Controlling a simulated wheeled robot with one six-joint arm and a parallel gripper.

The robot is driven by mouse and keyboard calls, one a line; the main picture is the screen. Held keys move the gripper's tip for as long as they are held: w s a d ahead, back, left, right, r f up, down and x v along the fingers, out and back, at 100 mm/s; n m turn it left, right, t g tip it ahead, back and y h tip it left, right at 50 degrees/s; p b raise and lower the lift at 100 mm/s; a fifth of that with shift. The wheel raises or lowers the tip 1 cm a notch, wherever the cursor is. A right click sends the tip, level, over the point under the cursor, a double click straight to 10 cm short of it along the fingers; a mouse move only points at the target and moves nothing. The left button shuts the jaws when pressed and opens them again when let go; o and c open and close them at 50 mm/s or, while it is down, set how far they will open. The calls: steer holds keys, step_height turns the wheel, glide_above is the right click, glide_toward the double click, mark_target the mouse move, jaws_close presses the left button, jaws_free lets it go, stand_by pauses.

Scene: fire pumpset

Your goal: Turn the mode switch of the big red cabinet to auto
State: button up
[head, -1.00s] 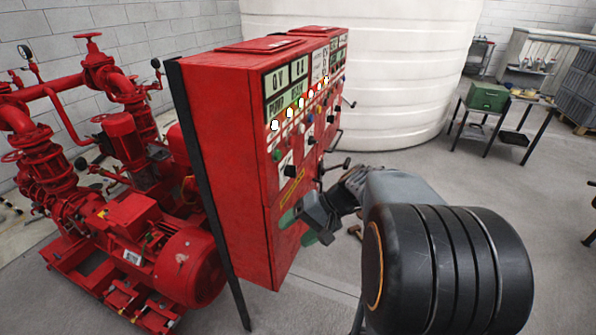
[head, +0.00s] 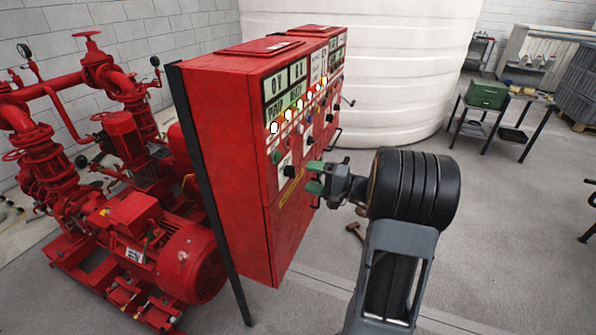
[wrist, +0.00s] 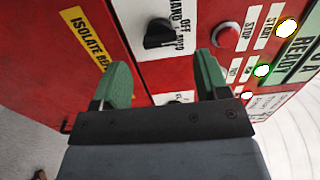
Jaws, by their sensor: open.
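The big red cabinet (head: 222,130) stands left of centre in the head view, its control panel facing right. In the wrist view the black mode switch (wrist: 159,34) sits on a white label with HAND, OFF and a partly hidden third word. It also shows in the head view as a small black knob (head: 289,171). My gripper (head: 315,178) is close in front of the panel at about the knob's height. In the wrist view its green fingers (wrist: 163,80) are open and empty, apart from the switch, which shows beyond the gap between them. Which position the switch points to is unclear.
A red stop button (wrist: 226,35) and lit lamps (wrist: 262,71) are right of the switch. A yellow ISOLATE label (wrist: 86,38) is left of it. Red pumps (head: 150,250) stand left of the cabinet, a white tank (head: 400,70) behind.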

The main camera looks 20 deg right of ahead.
mark_target(295, 173)
steer(key=shift+p+x, duration=0.4)
steer(key=shift+x, duration=1.9)
steer(key=c, duration=0.9)
steer(key=shift+m, duration=0.3)
steer(key=m, duration=0.3)
steer(key=shift+m, duration=0.3)
steer(key=shift+m+p, duration=0.4)
steer(key=shift+m, duration=1.8)
